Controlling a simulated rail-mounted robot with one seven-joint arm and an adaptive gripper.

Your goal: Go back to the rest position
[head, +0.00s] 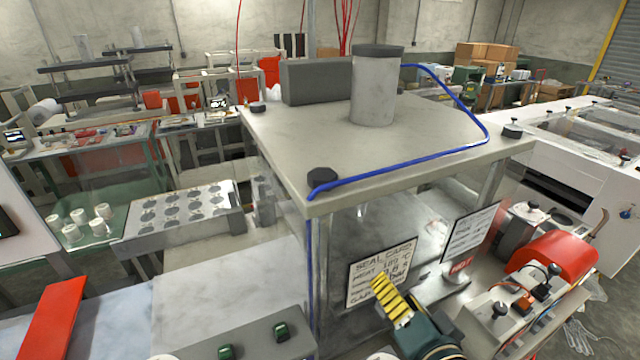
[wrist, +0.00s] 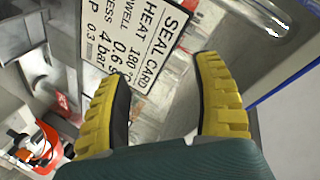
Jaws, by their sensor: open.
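My gripper (wrist: 165,105) shows in the wrist view with its two yellow ribbed fingers spread apart and nothing between them. In the head view my gripper (head: 392,302) is at the bottom, right of centre, in front of the machine's clear front panel. The white seal card (head: 380,274) with black print is just behind and above the fingers. The card also shows in the wrist view (wrist: 135,50), tilted, beyond the left finger and apart from it as far as I can tell. No separate rest position marker is visible.
The enclosed machine (head: 410,150) with a flat top stands close behind my gripper. A second card (head: 470,238) hangs to its right. A red-topped unit (head: 553,262) stands at the right. Two green buttons (head: 281,330) sit on a grey panel at lower left.

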